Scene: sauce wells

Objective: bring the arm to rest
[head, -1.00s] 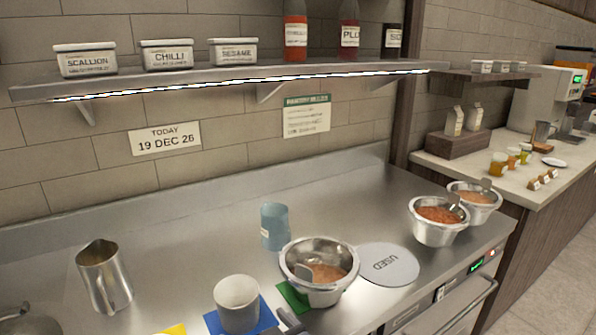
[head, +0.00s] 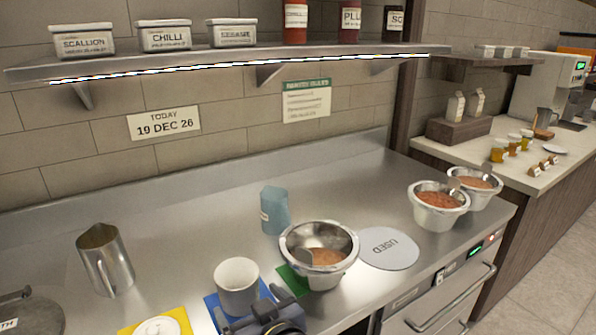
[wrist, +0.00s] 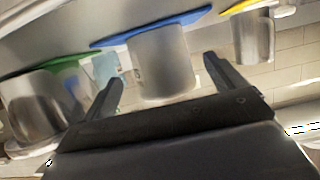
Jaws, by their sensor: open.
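My gripper (wrist: 163,72) is open and empty in the wrist view, its two fingers spread apart. In the head view my gripper and wrist (head: 262,318) show at the bottom edge, in front of the white cup (head: 237,286). The cup stands on a blue mat (head: 211,301). In the wrist view the cup (wrist: 163,65) appears beyond and between the fingers; I see no contact. The wrist picture is tilted and blurred.
A steel bowl (head: 320,258) of red sauce is close right of my gripper, with a blue cup (head: 275,210) behind. A steel jug (head: 105,258) stands left. A yellow mat (head: 140,327) is at the front. A grey USED disc (head: 387,248) and two sauce bowls are right.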

